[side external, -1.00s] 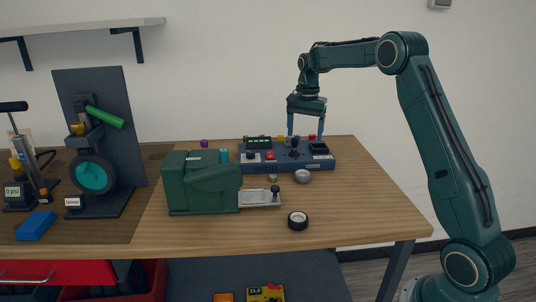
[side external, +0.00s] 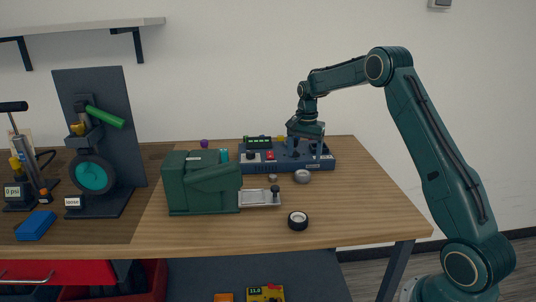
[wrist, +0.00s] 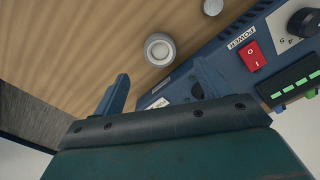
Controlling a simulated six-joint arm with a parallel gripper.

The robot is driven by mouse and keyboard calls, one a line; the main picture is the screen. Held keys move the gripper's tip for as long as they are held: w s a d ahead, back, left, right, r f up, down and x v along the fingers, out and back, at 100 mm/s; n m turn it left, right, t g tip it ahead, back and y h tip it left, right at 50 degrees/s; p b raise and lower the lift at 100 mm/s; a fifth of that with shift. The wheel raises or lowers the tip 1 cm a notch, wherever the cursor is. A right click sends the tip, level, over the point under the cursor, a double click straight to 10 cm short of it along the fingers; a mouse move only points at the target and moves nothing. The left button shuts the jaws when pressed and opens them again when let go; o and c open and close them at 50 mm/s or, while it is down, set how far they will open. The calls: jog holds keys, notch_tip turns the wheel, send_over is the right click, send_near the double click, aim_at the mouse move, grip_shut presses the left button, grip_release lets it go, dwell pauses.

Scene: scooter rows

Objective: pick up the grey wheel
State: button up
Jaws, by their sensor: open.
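The grey wheel (side external: 302,176) is a small, round, silvery piece on the wooden table, just in front of the blue control box. In the wrist view the grey wheel (wrist: 160,49) lies beyond the fingertips, beside the box's edge. My gripper (side external: 305,152) is above the right part of the control box, behind the wheel, with its fingers pointing down. In the wrist view my gripper (wrist: 163,88) has its fingers spread apart with nothing between them. The right finger is partly over the box there.
The blue control box (side external: 255,161), with knobs and a red switch, stands close behind the wheel. A small grey knob-like piece (side external: 272,178) lies to the left. A black-tyred wheel (side external: 298,220) sits nearer the front edge. The table's right side is clear.

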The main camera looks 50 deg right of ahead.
aim_at(303, 175)
jog(key=shift+f, duration=1)
jog(key=shift+f, duration=0.15)
jog(key=shift+f, duration=2.45)
jog(key=shift+c, duration=0.3)
jog(key=c, duration=1)
